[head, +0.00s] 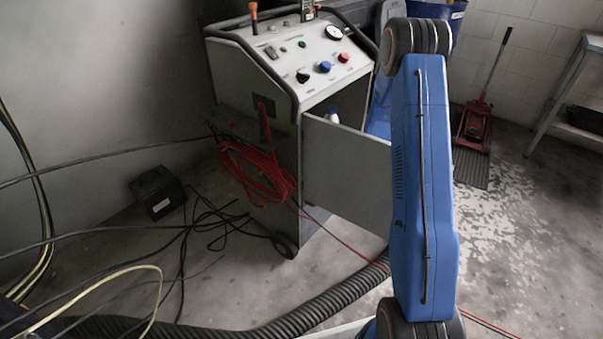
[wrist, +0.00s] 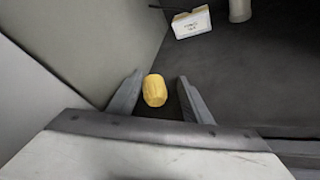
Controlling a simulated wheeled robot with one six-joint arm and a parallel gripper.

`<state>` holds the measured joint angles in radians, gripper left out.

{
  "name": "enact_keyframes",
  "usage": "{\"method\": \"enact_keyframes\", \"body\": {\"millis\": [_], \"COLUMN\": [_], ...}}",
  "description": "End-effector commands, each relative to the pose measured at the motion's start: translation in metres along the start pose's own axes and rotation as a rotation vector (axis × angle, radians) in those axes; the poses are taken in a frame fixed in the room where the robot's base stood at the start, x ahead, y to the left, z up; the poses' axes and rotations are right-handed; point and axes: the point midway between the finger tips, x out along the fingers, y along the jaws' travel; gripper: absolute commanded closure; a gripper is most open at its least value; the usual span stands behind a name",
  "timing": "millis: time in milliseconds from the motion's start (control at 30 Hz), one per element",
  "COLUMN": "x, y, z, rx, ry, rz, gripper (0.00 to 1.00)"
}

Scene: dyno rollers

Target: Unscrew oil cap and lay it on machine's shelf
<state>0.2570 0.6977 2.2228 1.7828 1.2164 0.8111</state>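In the wrist view, a yellow ribbed cap (wrist: 154,90) shows on or just above a dark flat surface (wrist: 240,75), close to a grey side panel. My gripper (wrist: 158,94) is open, with one finger on each side of the cap. A gap shows between each finger and the cap. I cannot tell whether the cap touches the surface. In the head view, the grey machine (head: 270,155) with its control panel stands left of centre. My blue arm covers its right side and hides my gripper and the cap.
On the dark surface are a white box (wrist: 192,22) and a pale cylinder (wrist: 239,10). A white bottle (head: 332,116) stands behind the machine's side panel (head: 346,172). A red hose coil (head: 257,172) hangs on the machine. Black cables and a ribbed hose (head: 330,300) cross the floor.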

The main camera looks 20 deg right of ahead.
Motion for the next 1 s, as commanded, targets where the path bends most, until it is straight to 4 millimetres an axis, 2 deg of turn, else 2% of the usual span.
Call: {"method": "enact_keyframes", "body": {"millis": [233, 367, 467, 1000], "x": [-0.001, -0.009, -0.023, -0.123], "y": [-0.002, -0.002, -0.002, -0.001], "z": [0.0, 0.0, 0.0, 0.0], "rx": [0.001, 0.002, 0.002, 0.0], "ry": [0.001, 0.0, -0.001, -0.002], "rz": [-0.004, -0.005, -0.006, -0.003], "gripper": [0.49, 0.49, 0.49, 0.49]}}
